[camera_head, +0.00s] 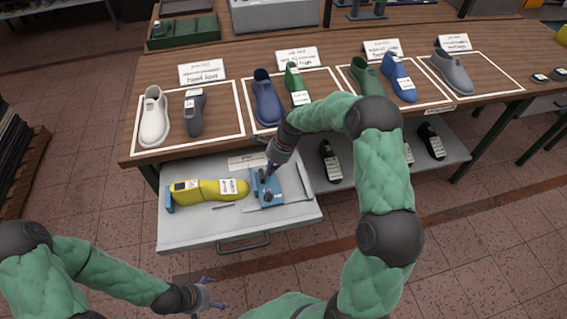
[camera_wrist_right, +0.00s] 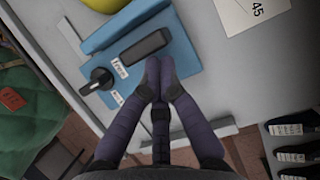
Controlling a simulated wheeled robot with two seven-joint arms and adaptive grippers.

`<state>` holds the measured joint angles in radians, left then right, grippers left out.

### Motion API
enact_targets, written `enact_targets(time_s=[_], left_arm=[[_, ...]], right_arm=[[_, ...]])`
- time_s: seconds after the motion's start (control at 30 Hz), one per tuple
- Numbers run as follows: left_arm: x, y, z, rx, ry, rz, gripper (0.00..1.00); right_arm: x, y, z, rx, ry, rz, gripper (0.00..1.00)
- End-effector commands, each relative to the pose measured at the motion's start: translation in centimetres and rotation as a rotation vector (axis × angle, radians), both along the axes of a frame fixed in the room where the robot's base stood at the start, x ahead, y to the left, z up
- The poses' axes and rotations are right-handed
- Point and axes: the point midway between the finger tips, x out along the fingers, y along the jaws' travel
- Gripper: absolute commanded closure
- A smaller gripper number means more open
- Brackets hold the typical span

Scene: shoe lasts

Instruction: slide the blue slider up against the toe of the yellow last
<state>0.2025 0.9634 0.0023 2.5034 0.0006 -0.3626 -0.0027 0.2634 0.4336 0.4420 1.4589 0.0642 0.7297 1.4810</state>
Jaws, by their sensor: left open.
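The yellow last (camera_head: 208,190) lies on its side along the pulled-out grey drawer, its toe pointing right. Its heel end is by a blue end stop (camera_head: 168,198). The blue slider (camera_head: 259,190) stands just right of the toe; in the right wrist view, the slider (camera_wrist_right: 178,50) shows a narrow grey gap to the yellow edge (camera_wrist_right: 98,4). It carries a dark block (camera_wrist_right: 144,46) and a black knob (camera_wrist_right: 97,79). My right gripper (camera_wrist_right: 159,76) has its fingertips together at the slider, near the block; contact is unclear. My left gripper (camera_head: 208,295) is open and empty, in front of the drawer.
The drawer (camera_head: 200,237) has a slot and a thin rod near the slider. A white label card (camera_head: 247,161) lies behind it. Several lasts stand on the wooden table (camera_head: 255,55) above. A lower shelf (camera_head: 335,180) with black shoes is to the right.

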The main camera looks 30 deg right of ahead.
Motion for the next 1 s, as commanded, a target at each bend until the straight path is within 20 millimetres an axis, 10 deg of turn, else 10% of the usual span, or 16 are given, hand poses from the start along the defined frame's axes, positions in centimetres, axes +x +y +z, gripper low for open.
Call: enact_targets(time_s=[0.8,1.0], left_arm=[[0.0,0.0,1.6,0.0,0.001,0.0,0.02],[0.0,0.0,3.0,0.0,0.0,0.0,0.02]], right_arm=[[-0.8,-2.1,0.0,0.0,0.001,0.003,1.0],[-1.1,-3.5,4.5,-0.001,-0.003,0.004,1.0]])
